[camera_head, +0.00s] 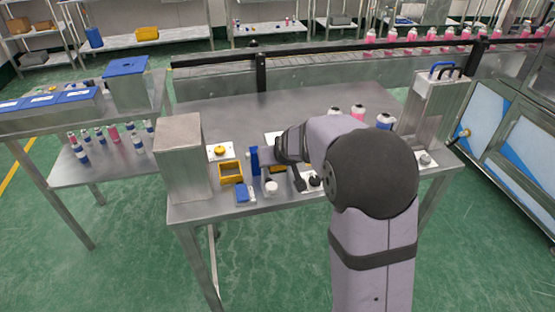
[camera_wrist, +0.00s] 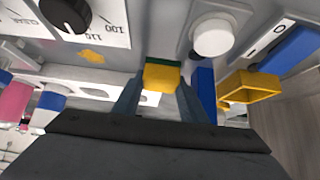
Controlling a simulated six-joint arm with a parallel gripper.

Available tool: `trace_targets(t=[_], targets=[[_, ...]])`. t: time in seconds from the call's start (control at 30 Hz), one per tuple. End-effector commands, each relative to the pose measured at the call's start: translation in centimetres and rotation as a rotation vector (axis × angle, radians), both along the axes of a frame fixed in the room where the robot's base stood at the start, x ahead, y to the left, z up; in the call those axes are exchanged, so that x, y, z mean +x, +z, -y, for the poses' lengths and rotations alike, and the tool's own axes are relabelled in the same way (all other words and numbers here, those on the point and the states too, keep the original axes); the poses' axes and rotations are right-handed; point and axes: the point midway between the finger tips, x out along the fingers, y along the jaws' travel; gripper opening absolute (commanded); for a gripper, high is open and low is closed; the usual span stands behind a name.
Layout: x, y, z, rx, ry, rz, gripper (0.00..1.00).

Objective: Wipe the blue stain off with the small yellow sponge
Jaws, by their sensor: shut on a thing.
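In the wrist view, my gripper (camera_wrist: 160,85) is shut on a small yellow sponge (camera_wrist: 162,78) with a green layer along its far side. The sponge sits between the two fingertips, over the grey work surface; I cannot tell whether it touches it. In the head view, my arm covers most of the gripper. A yellow patch (camera_head: 277,180) beside the white knob may be the sponge. I cannot make out a blue stain in either view. A flat yellow patch (camera_wrist: 90,56) lies below the dial panel in the wrist view.
Near the gripper are a white round knob (camera_wrist: 212,37), a blue upright piece (camera_wrist: 205,92), an open yellow box (camera_wrist: 248,90) and a black dial (camera_wrist: 66,12). A metal box (camera_head: 181,160) stands at the table's left. Bottles (camera_head: 358,112) stand behind my arm. The table's back left (camera_head: 235,112) is clear.

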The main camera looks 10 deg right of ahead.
Motion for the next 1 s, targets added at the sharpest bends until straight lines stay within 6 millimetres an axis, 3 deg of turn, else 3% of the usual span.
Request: trace_targets(t=[0.7, 1.0], targets=[[0.0, 5.7, 0.0, 0.0, 0.0, -0.001, 0.18], [0.0, 5.9, 0.0, 0.0, 0.0, -0.001, 0.18]])
